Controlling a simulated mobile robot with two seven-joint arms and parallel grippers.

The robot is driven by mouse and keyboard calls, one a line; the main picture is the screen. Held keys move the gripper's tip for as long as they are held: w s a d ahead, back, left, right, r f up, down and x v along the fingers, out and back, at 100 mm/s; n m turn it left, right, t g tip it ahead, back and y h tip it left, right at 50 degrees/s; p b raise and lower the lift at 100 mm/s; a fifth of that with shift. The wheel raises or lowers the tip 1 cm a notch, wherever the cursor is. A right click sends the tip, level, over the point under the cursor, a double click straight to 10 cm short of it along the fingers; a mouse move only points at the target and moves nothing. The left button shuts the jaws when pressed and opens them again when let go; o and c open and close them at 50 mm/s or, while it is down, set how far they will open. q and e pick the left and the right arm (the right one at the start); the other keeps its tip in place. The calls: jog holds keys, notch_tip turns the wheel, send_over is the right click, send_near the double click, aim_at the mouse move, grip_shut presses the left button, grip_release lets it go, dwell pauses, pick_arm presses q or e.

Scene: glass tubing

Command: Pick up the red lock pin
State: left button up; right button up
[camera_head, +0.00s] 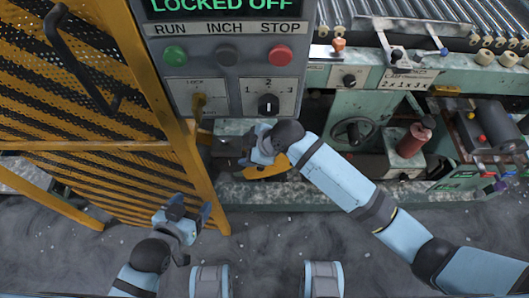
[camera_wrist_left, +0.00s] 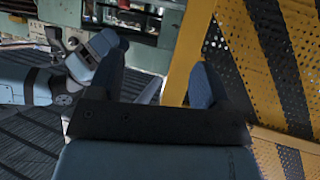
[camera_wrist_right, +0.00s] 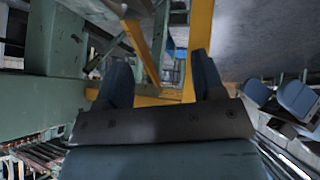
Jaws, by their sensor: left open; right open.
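I cannot make out a red lock pin for certain in any view. In the head view, a small orange-red knob (camera_head: 338,44) stands on the machine's top edge, but I cannot tell whether it is the pin. My left gripper (camera_head: 190,208) is open and empty in front of the yellow mesh guard; its spread fingers also show in the left wrist view (camera_wrist_left: 157,85). My right gripper (camera_head: 222,146) is below the control panel, by the green machine's front edge, and partly hidden by its own wrist. In the right wrist view (camera_wrist_right: 161,80) its fingers are apart with nothing between them.
The grey control panel (camera_head: 228,85) reads "LOCKED OFF" and carries a yellow lock piece (camera_head: 198,104). The yellow mesh guard (camera_head: 125,150) stands at the left. A red cylinder (camera_head: 413,141) stands on the green machine (camera_head: 350,112). Rollers (camera_head: 430,20) are behind. Grey floor lies in front.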

pick_arm(q)
notch_tip(320, 180, down, 7)
jog(key=b, duration=1.1)
pick_arm(e)
jog(key=w+d+f+n+g+h, duration=0.1)
jog(key=w+n+h, duration=0.1)
jog(key=w+n, duration=0.1)
jog(key=w+d+n+g+h, duration=0.1)
jog(key=w+n+h, duration=0.1)
jog(key=w+n, duration=0.1)
jog(key=w+d+f+n+g+h, duration=0.1)
jog(key=w+n+h, duration=0.2)
jog(key=shift+w+d+f, duration=0.35)
jog(key=shift+d, duration=0.05)
notch_tip(320, 180, down, 7)
jog(key=b, duration=0.2)
jog(key=shift+w+b, duration=0.15)
jog(key=shift+b, duration=0.15)
jog(key=shift+f, duration=0.1)
jog(key=c, duration=1)
pick_arm(q)
notch_tip(320, 180, up, 5)
jog(key=w+d+t+h, duration=0.2)
jog(key=d+t, duration=0.1)
jog(key=shift+w+f, duration=0.15)
jog(key=shift+w, duration=0.1)
